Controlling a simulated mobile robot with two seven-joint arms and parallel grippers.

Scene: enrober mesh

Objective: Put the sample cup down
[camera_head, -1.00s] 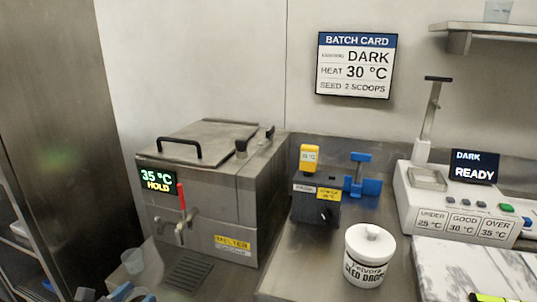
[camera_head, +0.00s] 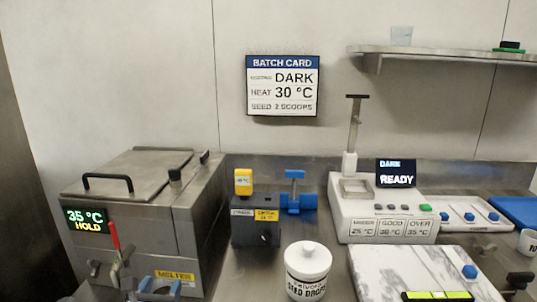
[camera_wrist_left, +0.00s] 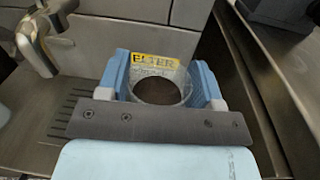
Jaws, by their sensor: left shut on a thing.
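The clear sample cup (camera_wrist_left: 160,66) sits between the blue fingertips of my left gripper (camera_wrist_left: 163,82) in the left wrist view. The gripper is shut on the cup. The cup's round opening looks dark inside; I cannot tell how full it is. Through its clear wall part of the melter's yellow label shows. In the head view my left gripper (camera_head: 156,284) is low at the left, in front of the melter (camera_head: 145,225), and the cup is hard to make out there. My right gripper is not in view.
A white seed drops tub (camera_head: 307,272) stands right of the melter, before a dark device (camera_head: 255,232). A white tester (camera_head: 390,229) reading READY stands behind a marble slab (camera_head: 385,270). The melter's tap (camera_wrist_left: 38,45) and drip grille (camera_wrist_left: 68,108) are close to the left gripper.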

